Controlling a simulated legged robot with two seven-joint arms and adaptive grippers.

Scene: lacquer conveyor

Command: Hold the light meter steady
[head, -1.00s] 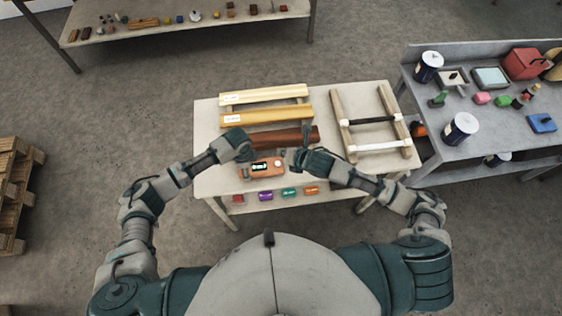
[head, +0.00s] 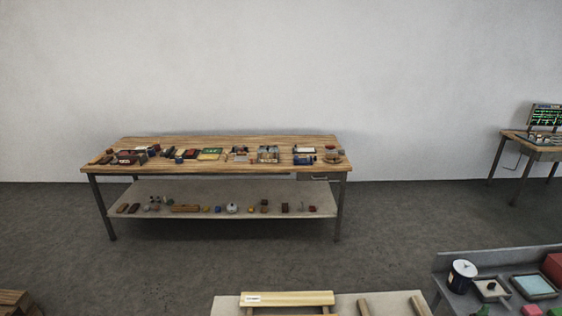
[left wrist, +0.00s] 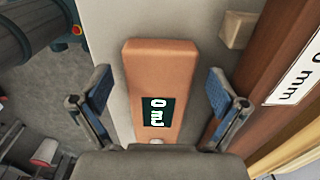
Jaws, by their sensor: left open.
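The light meter (left wrist: 160,66) is an orange-brown block with a dark display reading "0 mJ" and a small pale knob below it. It lies on the pale table top (left wrist: 108,20) in the left wrist view. My left gripper (left wrist: 160,95) is open, with one blue-padded finger on each side of the meter. Gaps show between both pads and its sides, so it is not gripped. The meter and both grippers are outside the head view. My right gripper is not seen in any current view.
In the left wrist view, a reddish-brown bar (left wrist: 268,62) with a "0 mm" label lies right of the meter, near the right finger. The head view shows the work table's far edge with a pale wooden bar (head: 285,299), a grey bench (head: 450,262) at right and a loaded wooden workbench (head: 230,168) behind.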

